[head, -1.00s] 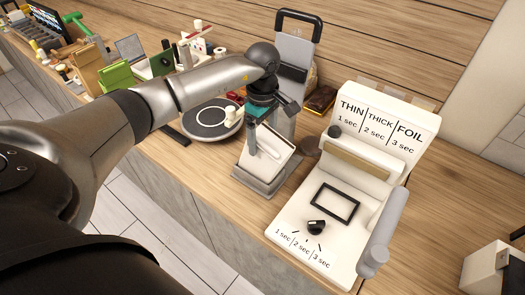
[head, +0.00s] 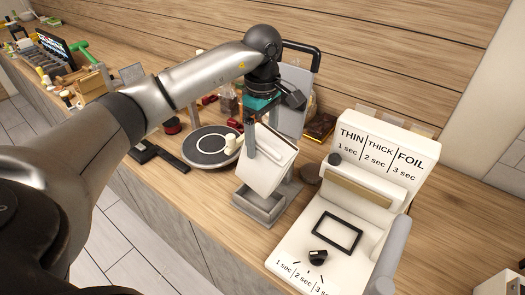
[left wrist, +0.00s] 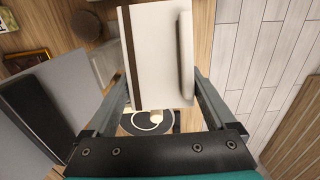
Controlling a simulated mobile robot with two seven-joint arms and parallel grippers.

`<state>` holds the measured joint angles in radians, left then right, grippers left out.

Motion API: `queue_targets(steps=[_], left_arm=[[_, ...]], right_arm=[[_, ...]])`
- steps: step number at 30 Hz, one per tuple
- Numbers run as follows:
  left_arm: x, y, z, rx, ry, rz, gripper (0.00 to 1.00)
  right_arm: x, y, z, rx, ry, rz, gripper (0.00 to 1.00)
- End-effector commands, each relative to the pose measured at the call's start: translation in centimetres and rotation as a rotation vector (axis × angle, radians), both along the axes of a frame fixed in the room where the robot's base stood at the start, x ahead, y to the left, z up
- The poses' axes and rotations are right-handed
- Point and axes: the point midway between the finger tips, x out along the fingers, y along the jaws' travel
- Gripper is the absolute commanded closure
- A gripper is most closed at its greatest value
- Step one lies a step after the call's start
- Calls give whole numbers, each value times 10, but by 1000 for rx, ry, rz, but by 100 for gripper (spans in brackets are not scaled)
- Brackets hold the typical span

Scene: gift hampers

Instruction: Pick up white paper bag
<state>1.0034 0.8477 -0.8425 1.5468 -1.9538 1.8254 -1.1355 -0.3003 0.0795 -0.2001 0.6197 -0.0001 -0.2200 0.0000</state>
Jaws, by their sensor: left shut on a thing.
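The white paper bag (head: 268,170) is a pale, flat-sided block with a dark line near its edge. My left gripper (head: 268,126) is shut on its upper part. The bag hangs tilted over the low front tray of a grey stand (head: 262,213); its lower end looks clear of the tray, though the exact gap is hard to judge. In the left wrist view the bag (left wrist: 155,50) lies between the two fingers of the gripper (left wrist: 160,80), with a brown strip along one side. My right gripper is not in view.
A white sealing machine (head: 290,240) with printed times stands close to the right. A dark round turntable (head: 205,148) is to the left. The stand's tall grey back panel (head: 292,105) rises behind the bag. Several small items crowd the counter further left.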

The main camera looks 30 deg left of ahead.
Motion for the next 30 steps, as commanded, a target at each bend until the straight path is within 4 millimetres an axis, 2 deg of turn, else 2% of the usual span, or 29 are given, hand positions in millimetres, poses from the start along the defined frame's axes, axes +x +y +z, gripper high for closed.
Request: queue_targets(steps=[6, 15, 21, 30], left_arm=[[1, 0, 35, 1, -6, 1, 100], [1, 0, 73, -1, -5, 0, 100], [1, 0, 93, 0, -4, 0, 100], [0, 0, 107, 0, -2, 1, 100]], right_arm=[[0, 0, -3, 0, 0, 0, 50], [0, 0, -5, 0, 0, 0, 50], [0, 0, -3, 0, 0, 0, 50], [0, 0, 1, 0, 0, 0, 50]])
